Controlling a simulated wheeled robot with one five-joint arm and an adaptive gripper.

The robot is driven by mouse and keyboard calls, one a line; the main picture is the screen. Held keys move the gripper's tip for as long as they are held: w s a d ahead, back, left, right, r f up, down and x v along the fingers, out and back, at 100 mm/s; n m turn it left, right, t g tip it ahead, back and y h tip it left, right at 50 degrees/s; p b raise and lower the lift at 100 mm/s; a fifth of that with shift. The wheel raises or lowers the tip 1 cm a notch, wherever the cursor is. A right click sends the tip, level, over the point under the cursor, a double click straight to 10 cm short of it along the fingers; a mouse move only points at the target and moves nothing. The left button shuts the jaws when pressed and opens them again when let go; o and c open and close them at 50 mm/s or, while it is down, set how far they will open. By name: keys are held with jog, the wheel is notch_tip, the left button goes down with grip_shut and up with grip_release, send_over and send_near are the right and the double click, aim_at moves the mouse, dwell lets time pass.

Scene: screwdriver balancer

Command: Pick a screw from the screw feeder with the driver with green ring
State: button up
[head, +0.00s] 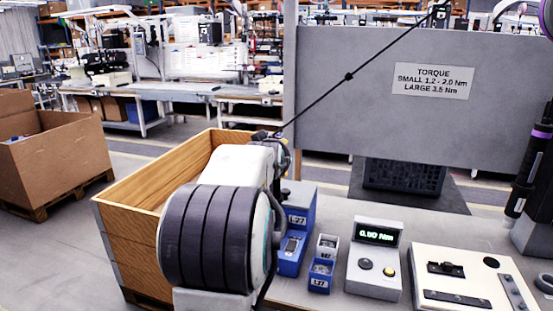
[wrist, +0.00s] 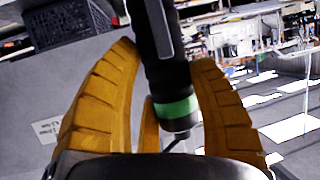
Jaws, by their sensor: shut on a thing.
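In the wrist view my gripper (wrist: 165,58) is shut on the dark driver, with a yellow finger on each side of it. A blue box labelled L27 (head: 291,262), which looks like the screw feeder, stands on the bench just right of my arm. I cannot make out screws.
A white fixture plate (head: 450,290) lies further right. Another driver with a purple ring (head: 541,134) hangs at the right edge. A wooden crate (head: 125,240) is left of my arm.

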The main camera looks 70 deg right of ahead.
jog(key=shift+f+b, duration=1.2)
jog(key=shift+b, duration=0.05)
dwell(1.2)
jog(key=shift+r, duration=0.1)
jog(key=shift+r+p, duration=2.6)
jog(key=shift+r, duration=0.9)
